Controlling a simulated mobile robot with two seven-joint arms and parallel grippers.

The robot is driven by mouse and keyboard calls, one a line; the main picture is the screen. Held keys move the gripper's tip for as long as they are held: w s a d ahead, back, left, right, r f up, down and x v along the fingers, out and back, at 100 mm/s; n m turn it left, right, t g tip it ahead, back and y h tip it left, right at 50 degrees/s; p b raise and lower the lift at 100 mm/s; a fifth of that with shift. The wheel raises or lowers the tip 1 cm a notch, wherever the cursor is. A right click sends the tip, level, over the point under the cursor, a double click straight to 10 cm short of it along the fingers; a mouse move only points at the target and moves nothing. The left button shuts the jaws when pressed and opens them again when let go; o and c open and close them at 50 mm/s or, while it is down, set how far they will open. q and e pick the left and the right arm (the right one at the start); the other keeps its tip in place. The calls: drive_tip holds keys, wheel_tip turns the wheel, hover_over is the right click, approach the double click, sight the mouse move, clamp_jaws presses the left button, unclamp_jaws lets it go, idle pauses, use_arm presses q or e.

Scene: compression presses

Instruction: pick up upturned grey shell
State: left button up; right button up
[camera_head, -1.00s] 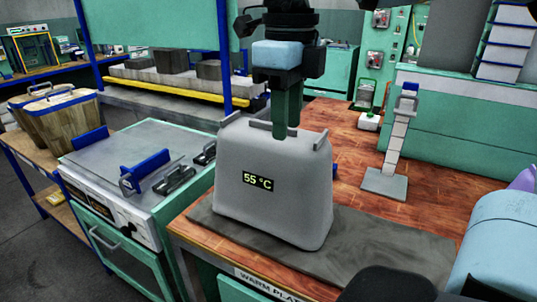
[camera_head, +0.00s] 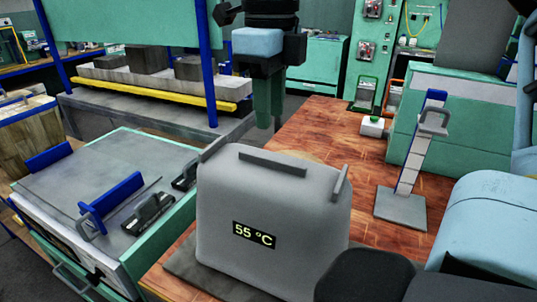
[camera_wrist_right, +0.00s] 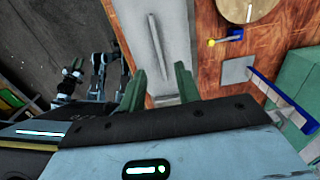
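The grey shell (camera_head: 272,205), a box-like body with a "55 °C" display on its front, stands on the table's dark plate. Its top has a long middle bar (camera_head: 272,163) and shorter ridges at the sides.
A metal-topped cabinet (camera_head: 95,185) with blue clamps and handles stands left of the table. A stepped stand (camera_head: 402,210) rises on the wooden table (camera_head: 340,135) to the right. A press with a yellow bar (camera_head: 150,88) is behind. Wood is clear between shell and stand.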

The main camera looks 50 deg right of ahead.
sight(271, 159)
drive_tip(key=shift+s+a+f, duration=0.1)
drive_tip(key=shift+f, duration=3.8)
clamp_jaws()
